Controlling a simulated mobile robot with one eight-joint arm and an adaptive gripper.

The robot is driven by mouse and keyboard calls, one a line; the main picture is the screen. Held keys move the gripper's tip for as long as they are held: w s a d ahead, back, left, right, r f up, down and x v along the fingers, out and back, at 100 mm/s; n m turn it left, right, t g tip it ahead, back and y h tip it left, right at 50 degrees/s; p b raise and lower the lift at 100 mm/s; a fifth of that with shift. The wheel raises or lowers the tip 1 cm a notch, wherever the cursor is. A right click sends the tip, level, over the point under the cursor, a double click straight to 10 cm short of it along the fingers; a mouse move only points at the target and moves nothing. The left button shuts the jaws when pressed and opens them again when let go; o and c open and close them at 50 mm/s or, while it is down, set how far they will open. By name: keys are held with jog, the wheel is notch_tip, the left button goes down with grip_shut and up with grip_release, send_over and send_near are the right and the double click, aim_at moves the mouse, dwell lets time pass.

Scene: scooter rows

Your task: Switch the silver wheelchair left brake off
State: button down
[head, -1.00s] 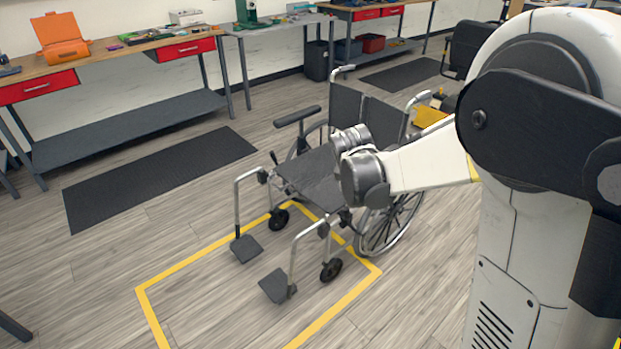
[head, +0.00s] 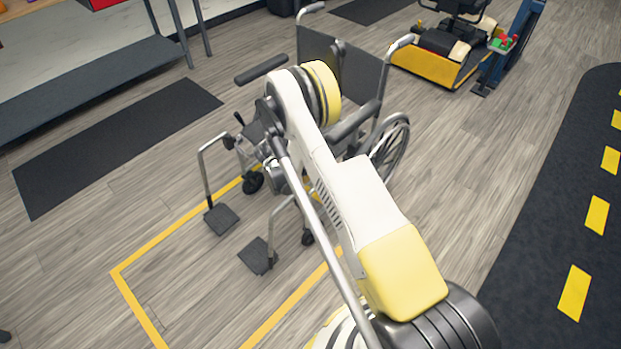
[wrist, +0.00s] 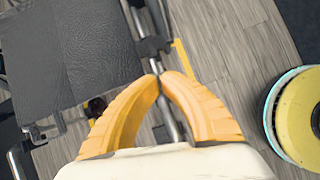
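The silver wheelchair (head: 357,78) stands with its footrests toward the lower left of the head view. My arm reaches over its seat and front frame on the picture's right side and hides much of them. In the wrist view, the dark seat (wrist: 80,50) fills the upper left, with a silver frame tube (wrist: 168,108) beside it. A black fitting (wrist: 152,46) sits on the tube just beyond my fingertips. I cannot tell whether it is the left brake or touches my gripper. My gripper (wrist: 160,77) has its orange fingertips together, with nothing visible held. It is hidden in the head view.
Yellow floor tape (head: 190,211) runs under the wheelchair's front. A yellow-based scooter (head: 432,66) stands behind at the right, near a dark lane with yellow dashes (head: 575,292). A black mat (head: 115,145) lies at left. Open floor separates the wheelchair and lane.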

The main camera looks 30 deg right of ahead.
jog(key=shift+s, duration=0.1)
jog(key=b+x, duration=0.4)
jog(key=x, duration=0.6)
jog(key=shift+r, duration=0.1)
jog(key=shift+w+d+r+g+y, duration=0.15)
jog(key=shift+d+r+y, duration=0.1)
jog(key=shift+d, duration=0.15)
jog(key=shift+w+d+r+g+y, duration=0.1)
jog(key=shift+w+d+r+y, duration=0.05)
jog(key=shift+d+y, duration=0.2)
jog(key=shift+w+d+r+g+y, duration=0.1)
jog(key=shift+w+d+r+y, duration=0.1)
jog(key=shift+d, duration=0.3)
jog(key=shift+d+r, duration=0.1)
jog(key=shift+d, duration=0.15)
jog(key=shift+r, duration=0.1)
